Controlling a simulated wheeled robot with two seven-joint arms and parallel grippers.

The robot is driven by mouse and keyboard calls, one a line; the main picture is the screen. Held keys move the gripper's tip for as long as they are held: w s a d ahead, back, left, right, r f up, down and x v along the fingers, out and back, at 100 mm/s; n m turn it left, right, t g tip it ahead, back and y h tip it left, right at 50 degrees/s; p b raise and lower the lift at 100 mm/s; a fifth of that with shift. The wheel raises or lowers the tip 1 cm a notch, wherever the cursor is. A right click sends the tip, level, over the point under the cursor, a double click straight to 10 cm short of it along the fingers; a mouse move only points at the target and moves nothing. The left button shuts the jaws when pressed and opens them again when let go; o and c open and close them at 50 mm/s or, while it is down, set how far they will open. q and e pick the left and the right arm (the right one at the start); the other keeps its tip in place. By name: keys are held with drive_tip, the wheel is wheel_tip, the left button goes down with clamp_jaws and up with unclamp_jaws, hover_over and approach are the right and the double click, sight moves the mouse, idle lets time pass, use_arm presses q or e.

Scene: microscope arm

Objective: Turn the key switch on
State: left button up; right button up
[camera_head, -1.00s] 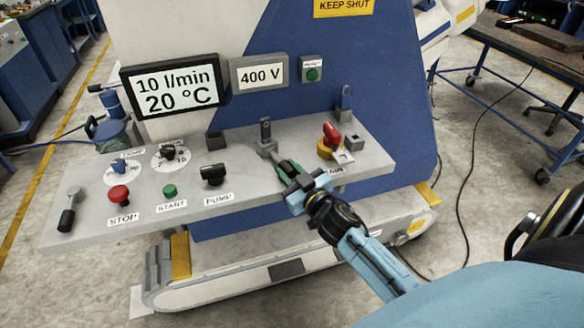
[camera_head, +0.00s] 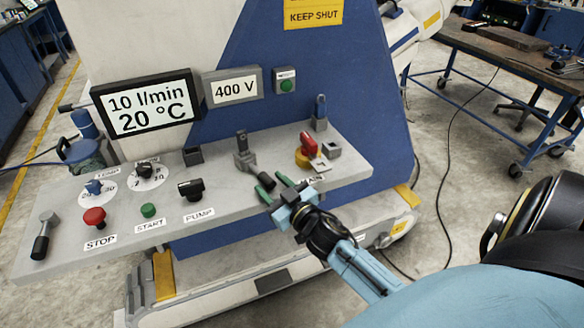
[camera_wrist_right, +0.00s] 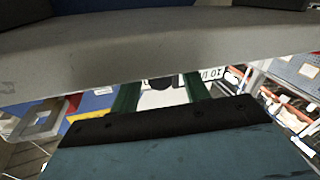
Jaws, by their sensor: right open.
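My right gripper (camera_head: 274,186) is at the front edge of the sloping grey control panel (camera_head: 225,212), left of the MAIN label. Its two green fingers stand apart, and they also show apart in the right wrist view (camera_wrist_right: 162,92), with nothing gripped. A short dark cylindrical part (camera_head: 266,181) lies just beyond the fingertips; I cannot tell whether they touch. Behind it is a grey upright fitting (camera_head: 242,152). The red handle on a yellow base (camera_head: 308,146) stands to the right. No part is labelled as a key switch, so I cannot tell which it is.
The PUMP switch (camera_head: 191,189), green START button (camera_head: 148,210) and red STOP button (camera_head: 94,217) are further left. A blue-topped upright fitting (camera_head: 319,112) stands behind the red handle. Display boxes (camera_head: 145,103) rise behind the panel.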

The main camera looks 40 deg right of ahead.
drive_tip(key=s, duration=1.1)
drive_tip(key=shift+s, duration=0.35)
drive_tip(key=shift+a, duration=0.1)
